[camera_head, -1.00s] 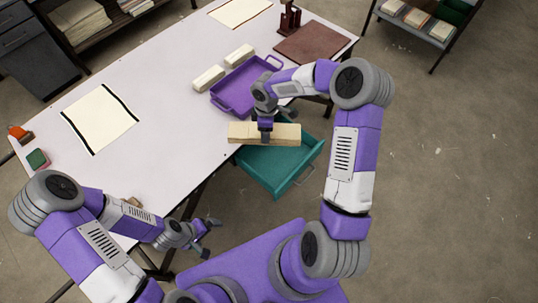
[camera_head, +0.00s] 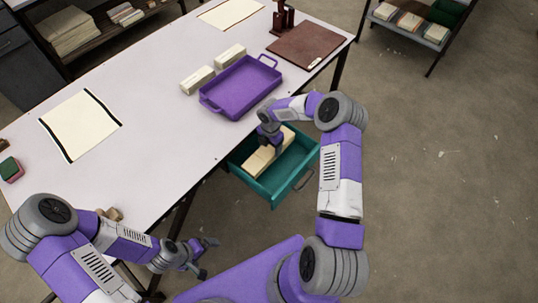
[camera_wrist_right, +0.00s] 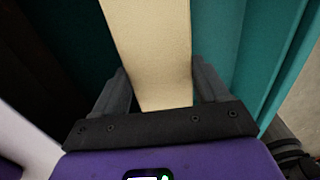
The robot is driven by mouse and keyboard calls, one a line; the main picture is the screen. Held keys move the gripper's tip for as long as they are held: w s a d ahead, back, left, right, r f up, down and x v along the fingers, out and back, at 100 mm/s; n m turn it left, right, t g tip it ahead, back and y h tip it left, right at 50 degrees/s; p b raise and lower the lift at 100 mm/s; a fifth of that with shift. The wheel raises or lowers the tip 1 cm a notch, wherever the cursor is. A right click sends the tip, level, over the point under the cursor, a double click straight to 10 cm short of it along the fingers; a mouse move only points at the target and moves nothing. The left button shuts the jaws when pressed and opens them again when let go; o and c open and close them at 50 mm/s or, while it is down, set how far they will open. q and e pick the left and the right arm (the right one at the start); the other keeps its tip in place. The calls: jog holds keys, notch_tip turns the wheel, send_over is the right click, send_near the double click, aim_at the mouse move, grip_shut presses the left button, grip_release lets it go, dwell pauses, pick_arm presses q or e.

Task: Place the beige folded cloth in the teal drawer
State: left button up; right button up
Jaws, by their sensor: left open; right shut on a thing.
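The beige folded cloth (camera_head: 259,161) is a long narrow block inside the outline of the open teal drawer (camera_head: 262,192), set slantwise along its left part. I cannot tell whether it rests on the drawer floor. My right gripper (camera_head: 270,139) is shut on the cloth from above, near its middle, and hides part of it. In the right wrist view the cloth (camera_wrist_right: 152,40) runs between both fingers, with teal drawer walls (camera_wrist_right: 270,50) on either side. My left gripper (camera_head: 207,257) is open and empty, low in the head view, away from the drawer.
The drawer sits under the edge of the white table (camera_head: 150,130). On the table are a purple tray (camera_head: 240,88), two cream blocks (camera_head: 197,79), a brown board (camera_head: 307,44) and a black-edged cream sheet (camera_head: 80,124). Shelves stand behind.

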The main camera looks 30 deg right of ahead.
aim_at(270, 152)
jog(key=shift+f+b, duration=0.6)
jog(key=shift+f, duration=1.75)
jog(key=shift+f, duration=0.15)
jog(key=o, duration=1.3)
notch_tip(270, 152, up, 12)
jog(key=p, duration=0.3)
jog(key=shift+p, duration=0.3)
